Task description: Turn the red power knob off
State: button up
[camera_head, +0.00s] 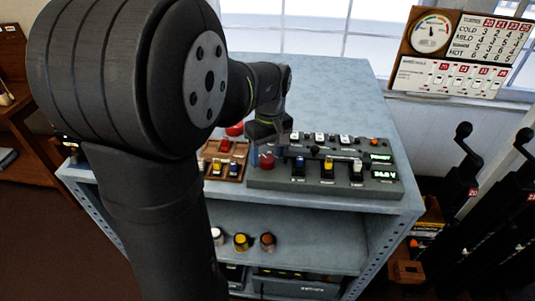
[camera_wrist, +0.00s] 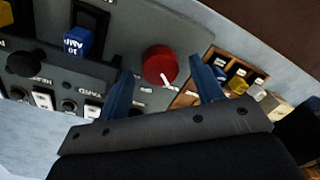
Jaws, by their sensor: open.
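The red power knob (camera_head: 266,161) is on the left end of the grey control panel (camera_head: 300,181) in the head view. In the wrist view the round red knob (camera_wrist: 160,65) has a white pointer line toward its lower right edge. My gripper (camera_head: 268,143) is above the knob in the head view. In the wrist view my gripper (camera_wrist: 161,68) is open, with one blue finger on each side of the knob. Gaps show between the fingers and the knob; I cannot tell how far above the panel the tips are.
A blue 10 AMP block (camera_wrist: 77,43) and a black knob (camera_wrist: 24,63) are on the panel. A wooden tray (camera_head: 223,170) with small coloured blocks sits close beside the panel. Black levers (camera_head: 480,175) stand at the right. The blue-grey bench top (camera_head: 335,90) behind is clear.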

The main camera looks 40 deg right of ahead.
jog(key=shift+f, duration=0.4)
jog(key=c, duration=1)
jog(key=shift+o, duration=0.2)
jog(key=shift+m, duration=0.4)
jog(key=m, duration=0.4)
jog(key=shift+m, duration=0.3)
jog(key=shift+s+m+t, duration=0.1)
jog(key=shift+m+t, duration=0.2)
jog(key=shift+m, duration=1.9)
